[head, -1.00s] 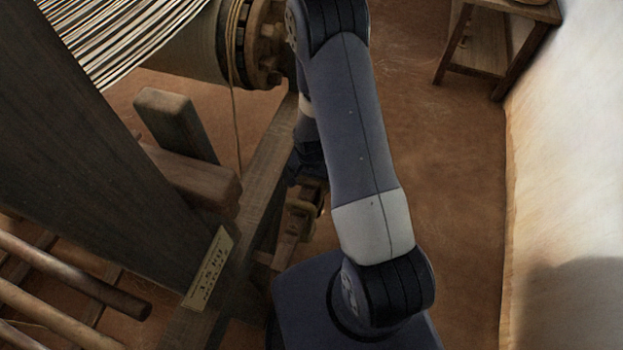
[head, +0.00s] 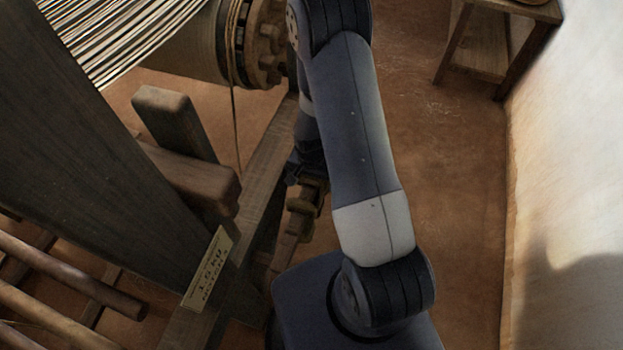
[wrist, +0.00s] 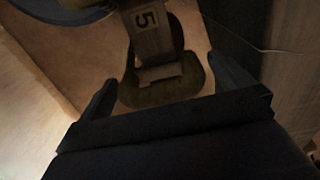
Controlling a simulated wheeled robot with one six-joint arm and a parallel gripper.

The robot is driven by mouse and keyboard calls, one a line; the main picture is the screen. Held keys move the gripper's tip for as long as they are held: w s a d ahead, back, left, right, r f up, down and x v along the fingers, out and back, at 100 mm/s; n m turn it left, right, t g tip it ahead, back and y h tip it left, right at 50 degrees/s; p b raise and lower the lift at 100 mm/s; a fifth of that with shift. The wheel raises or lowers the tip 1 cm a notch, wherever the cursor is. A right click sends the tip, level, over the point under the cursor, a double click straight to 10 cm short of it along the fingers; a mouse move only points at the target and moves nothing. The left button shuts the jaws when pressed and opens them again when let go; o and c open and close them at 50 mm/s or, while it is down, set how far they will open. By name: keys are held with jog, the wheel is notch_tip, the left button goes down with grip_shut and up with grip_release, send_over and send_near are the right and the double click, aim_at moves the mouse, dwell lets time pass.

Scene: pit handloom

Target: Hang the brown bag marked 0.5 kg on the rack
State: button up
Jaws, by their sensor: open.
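In the wrist view my gripper (wrist: 165,88) has its two dark fingers apart. A brown and olive rounded thing (wrist: 160,92) shows ahead between the fingers, with a lighter strap-like part and a label reading 5. It looks like a bag, but the rest of its marking is not visible. I see no finger pressed on it. In the head view my gripper is mostly hidden behind my arm, and a brown shape (head: 304,208) shows just below it. I cannot make out the rack for certain in either view.
Wooden poles (head: 70,275) lie at lower left. The warp roller (head: 195,45) is above. A small table (head: 490,50) stands by the wall (head: 570,160); the floor between is clear.

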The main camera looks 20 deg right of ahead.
notch_tip(320, 180, up, 10)
jog(key=shift+s+a+r, duration=0.1)
dwell(0.4)
notch_tip(320, 180, down, 11)
jog(key=shift+r, duration=0.15)
dwell(0.8)
